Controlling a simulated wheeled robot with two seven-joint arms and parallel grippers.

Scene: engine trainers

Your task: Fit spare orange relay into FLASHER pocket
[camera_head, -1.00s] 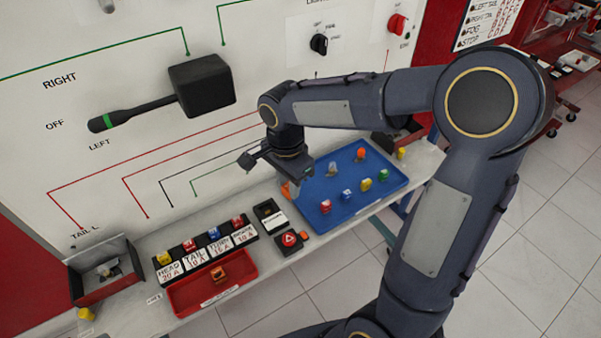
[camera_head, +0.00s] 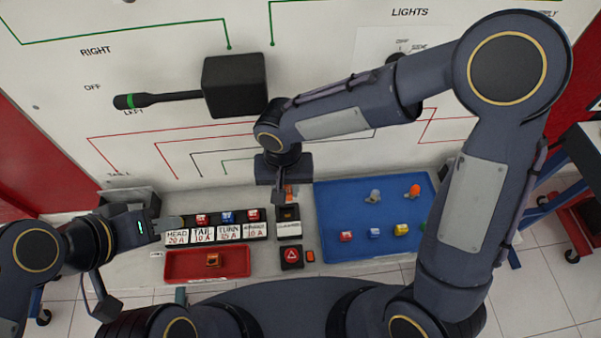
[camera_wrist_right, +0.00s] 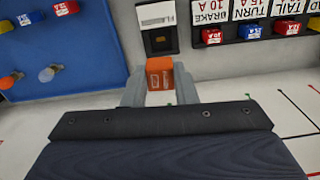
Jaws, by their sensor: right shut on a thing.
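The orange relay (camera_wrist_right: 159,74) is held between the fingertips of my right gripper (camera_wrist_right: 158,90) in the right wrist view. In the head view, my right gripper (camera_head: 280,195) hangs just behind the FLASHER pocket, with the relay (camera_head: 291,191) partly hidden by it. The FLASHER pocket (camera_wrist_right: 161,40) is a black holder with a white label, just beyond the relay; it also shows in the head view (camera_head: 289,214). The relay appears outside the pocket. My left gripper (camera_head: 165,226) is at the left end of the fuse row; its finger gap is unclear.
A row of coloured fuses (camera_head: 228,217) stands left of the pocket. A red tray (camera_head: 180,273) holds another orange relay (camera_head: 212,260). A hazard switch (camera_head: 291,255) sits in front. A blue tray (camera_head: 335,252) with several bulbs and fuses lies right. The wall panel rises behind.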

